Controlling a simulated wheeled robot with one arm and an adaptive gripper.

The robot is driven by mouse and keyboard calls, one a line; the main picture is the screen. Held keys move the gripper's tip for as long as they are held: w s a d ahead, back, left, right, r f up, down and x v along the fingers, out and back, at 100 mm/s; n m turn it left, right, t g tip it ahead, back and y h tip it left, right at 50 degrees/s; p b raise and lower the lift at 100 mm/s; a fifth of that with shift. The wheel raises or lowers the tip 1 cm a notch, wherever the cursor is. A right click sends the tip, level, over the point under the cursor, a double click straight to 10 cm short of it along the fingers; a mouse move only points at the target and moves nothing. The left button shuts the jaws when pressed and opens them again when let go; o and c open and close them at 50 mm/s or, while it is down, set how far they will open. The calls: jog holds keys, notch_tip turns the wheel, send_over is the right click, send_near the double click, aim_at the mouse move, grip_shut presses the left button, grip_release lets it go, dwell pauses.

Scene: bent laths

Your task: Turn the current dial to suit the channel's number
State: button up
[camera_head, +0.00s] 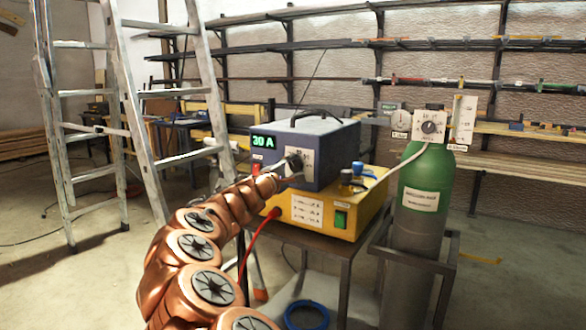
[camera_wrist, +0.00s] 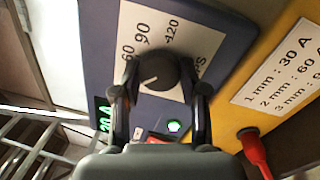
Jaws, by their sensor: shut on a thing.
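The current dial (camera_wrist: 158,72) is a black round knob with a pale pointer line, on the blue power unit (camera_head: 335,150). In the wrist view its scale plate (camera_wrist: 190,30) shows 60, 90 and 120 around it. My gripper (camera_wrist: 163,88) is shut on the dial, one finger on each side; it also shows in the head view (camera_head: 288,165). The yellow box (camera_head: 345,218) beneath carries a white chart (camera_wrist: 285,70): 1 mm 30 A, 2 mm 60 A, 3 mm cut off. I see no legible channel number.
A green gas cylinder (camera_head: 427,180) with a small gauge panel (camera_head: 429,127) stands to the right. A red cable (camera_head: 258,240) leaves the yellow box. An aluminium ladder (camera_head: 135,90) stands left. Shelves (camera_head: 340,45) with rods line the back wall.

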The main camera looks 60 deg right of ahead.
jog(key=o, duration=1.1)
jog(key=shift+s+a+f, duration=0.1)
jog(key=shift+a+f, duration=0.05)
jog(key=shift+a, duration=1.85)
jog(key=shift+s+a+f, duration=0.1)
jog(key=shift+a+f, duration=0.1)
jog(key=shift+a, duration=1.8)
jog(key=shift+a+f, duration=0.15)
jog(key=shift+a, duration=1.85)
